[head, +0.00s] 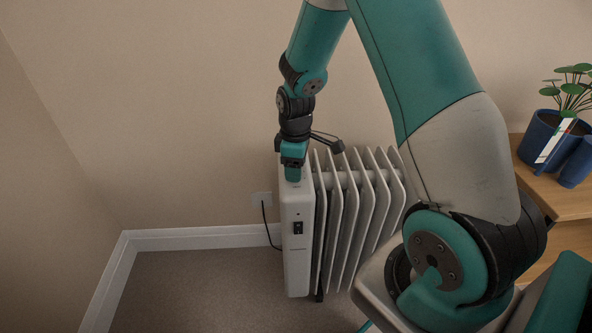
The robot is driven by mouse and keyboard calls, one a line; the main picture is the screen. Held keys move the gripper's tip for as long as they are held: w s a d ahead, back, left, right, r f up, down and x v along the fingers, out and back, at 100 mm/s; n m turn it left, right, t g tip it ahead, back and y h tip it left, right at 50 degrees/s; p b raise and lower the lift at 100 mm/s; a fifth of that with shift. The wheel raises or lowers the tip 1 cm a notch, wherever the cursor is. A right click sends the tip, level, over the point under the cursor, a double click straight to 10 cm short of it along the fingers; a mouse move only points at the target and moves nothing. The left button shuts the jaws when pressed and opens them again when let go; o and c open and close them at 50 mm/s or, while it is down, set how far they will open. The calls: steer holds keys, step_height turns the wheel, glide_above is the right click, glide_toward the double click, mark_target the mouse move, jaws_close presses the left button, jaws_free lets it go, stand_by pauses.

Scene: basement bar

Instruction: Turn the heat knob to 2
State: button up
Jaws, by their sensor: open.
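The white oil-filled heater (297,258) stands upright on the carpet against the wall, with its fins to the right of its control end. A small dark switch (298,228) is on its front face. My gripper (293,174) points down at the top of the control end, right over it; I cannot tell whether it touches. The gripper is open, though its fingers look small and overlap in this view. The heat knob and its numbers cannot be made out; my gripper covers part of the heater's top.
A wall socket (262,199) with a black cable (267,228) is left of the heater. A wooden table (553,192) at the right bears a potted plant (545,122) and a blue cup (577,162). Carpet left of the heater is clear. My arm hides the area between heater and table.

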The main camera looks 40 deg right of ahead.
steer(key=shift+f, duration=0.3)
steer(key=c, duration=0.9)
steer(key=shift+c, duration=0.2)
